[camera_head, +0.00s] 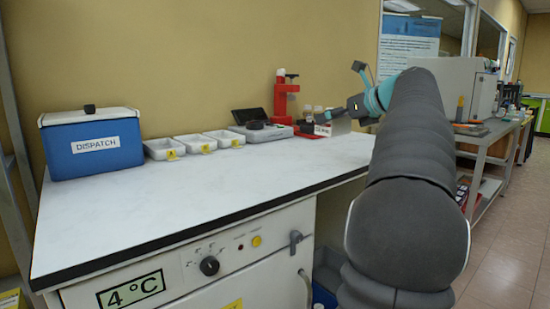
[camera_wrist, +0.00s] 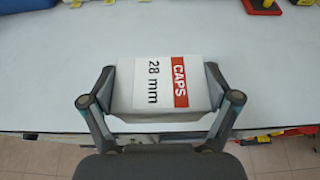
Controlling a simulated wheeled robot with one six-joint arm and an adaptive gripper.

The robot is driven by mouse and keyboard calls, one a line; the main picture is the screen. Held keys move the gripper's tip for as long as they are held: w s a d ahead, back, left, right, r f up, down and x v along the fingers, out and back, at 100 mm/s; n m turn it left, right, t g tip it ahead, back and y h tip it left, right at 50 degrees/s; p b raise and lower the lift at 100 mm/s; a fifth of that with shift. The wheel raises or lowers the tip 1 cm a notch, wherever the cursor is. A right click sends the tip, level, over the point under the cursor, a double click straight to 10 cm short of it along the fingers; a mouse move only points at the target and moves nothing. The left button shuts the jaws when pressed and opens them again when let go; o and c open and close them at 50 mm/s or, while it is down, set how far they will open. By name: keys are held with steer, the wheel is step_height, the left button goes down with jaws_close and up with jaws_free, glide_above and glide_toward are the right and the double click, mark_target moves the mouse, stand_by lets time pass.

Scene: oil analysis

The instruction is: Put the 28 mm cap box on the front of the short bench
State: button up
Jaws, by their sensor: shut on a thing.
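The 28 mm cap box (camera_wrist: 150,82) is a white box with a red CAPS label and "28 mm" on its top face. It fills the middle of the wrist view. My gripper (camera_wrist: 160,88) is shut on it, with one finger against each side. The box is over a pale bench top (camera_wrist: 60,75), just inside the edge that runs across the lower part of the view. Whether its underside touches the surface is hidden. In the head view the box (camera_head: 340,123) shows small and partly covered by my gripper (camera_head: 314,122).
In the head view a white bench (camera_head: 200,195) carries a blue DISPATCH box (camera_head: 92,143), several white trays (camera_head: 193,145), a grey instrument (camera_head: 262,133) and a red stand (camera_head: 286,95). Its front is clear. Another bench (camera_head: 490,134) stands at right. A red-and-yellow item (camera_wrist: 263,6) lies beyond the box.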

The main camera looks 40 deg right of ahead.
steer(key=w+a+f, duration=0.1)
steer(key=w+f, duration=0.1)
steer(key=w, duration=0.1)
steer(key=w+a+f+b, duration=0.1)
steer(key=w+a+f, duration=0.1)
steer(key=w, duration=0.1)
steer(key=w+a+f+b, duration=0.1)
steer(key=w+a+f, duration=0.1)
steer(key=w, duration=0.1)
steer(key=shift+w+f, duration=0.45)
steer(key=shift+f+b, duration=0.65)
steer(key=shift+f, duration=1.3)
steer(key=o, duration=0.9)
steer(key=shift+f, duration=0.1)
steer(key=shift+s+r, duration=0.25)
steer(key=shift+s, duration=0.05)
steer(key=v, duration=1.1)
steer(key=shift+s+p, duration=0.2)
steer(key=shift+p, duration=0.15)
